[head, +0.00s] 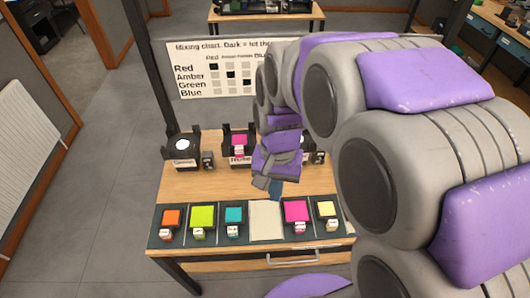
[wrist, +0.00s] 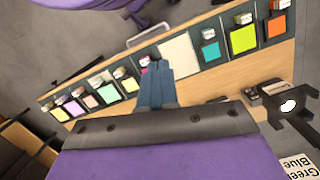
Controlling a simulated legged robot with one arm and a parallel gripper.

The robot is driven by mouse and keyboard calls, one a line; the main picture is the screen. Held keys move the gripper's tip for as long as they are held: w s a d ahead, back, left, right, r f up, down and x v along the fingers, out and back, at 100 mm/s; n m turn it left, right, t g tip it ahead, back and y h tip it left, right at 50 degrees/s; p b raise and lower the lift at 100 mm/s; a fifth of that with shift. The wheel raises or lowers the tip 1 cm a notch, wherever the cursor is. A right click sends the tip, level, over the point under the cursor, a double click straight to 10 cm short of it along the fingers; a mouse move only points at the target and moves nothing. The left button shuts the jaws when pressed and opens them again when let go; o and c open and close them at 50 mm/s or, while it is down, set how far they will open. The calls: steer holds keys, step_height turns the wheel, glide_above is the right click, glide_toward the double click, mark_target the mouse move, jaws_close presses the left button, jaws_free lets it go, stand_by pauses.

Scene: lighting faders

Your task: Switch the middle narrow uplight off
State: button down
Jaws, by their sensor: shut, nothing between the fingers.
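Black uplights stand along the back of the wooden table. The middle uplight (head: 227,149) carries a magenta square on top and a label on its front. My gripper and forearm cover the area to its right, so I cannot see a switch for it. My gripper (head: 275,188) is just in front and to the right of this uplight, over the table. In the wrist view the blue fingers (wrist: 157,85) are together and empty. The left uplight (head: 184,158) has a bright white top, with a small dark box (head: 207,160) beside it. The right uplight is mostly hidden behind my arm.
A dark front tray (head: 158,239) holds several coloured squares with tags and a blank pale card (head: 266,220). A mixing chart (head: 220,67) stands behind the table. A drawer handle (head: 293,258) sits on the front edge. Bare wood lies between tray and uplights.

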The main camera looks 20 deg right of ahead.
steer(key=w+d+f+m+p, duration=0.15)
steer(key=w+m, duration=0.25)
steer(key=w, duration=0.4)
steer(key=w+d+f+m+p, duration=0.1)
steer(key=w+d+m+p, duration=0.15)
steer(key=w, duration=0.65)
steer(key=w+d+f+m+p, duration=0.1)
steer(key=w+d+f+m, duration=0.2)
steer(key=w, duration=0.3)
steer(key=w+d+f+m+y+p, duration=0.1)
steer(key=w+d+f+m+p, duration=0.1)
steer(key=w+f+m, duration=0.3)
steer(key=shift+w+d+f+m+t, duration=0.3)
steer(key=shift+w+d+m+t, duration=0.15)
steer(key=shift+w+d, duration=0.35)
steer(key=shift+a, duration=0.15)
steer(key=f+b, duration=0.1)
steer(key=f, duration=0.3)
steer(key=a+f+b, duration=0.1)
steer(key=f, duration=0.4)
steer(key=s+a+f+b, duration=0.1)
steer(key=f, duration=0.3)
steer(key=shift+a+f, duration=0.2)
steer(key=shift+f, duration=0.2)
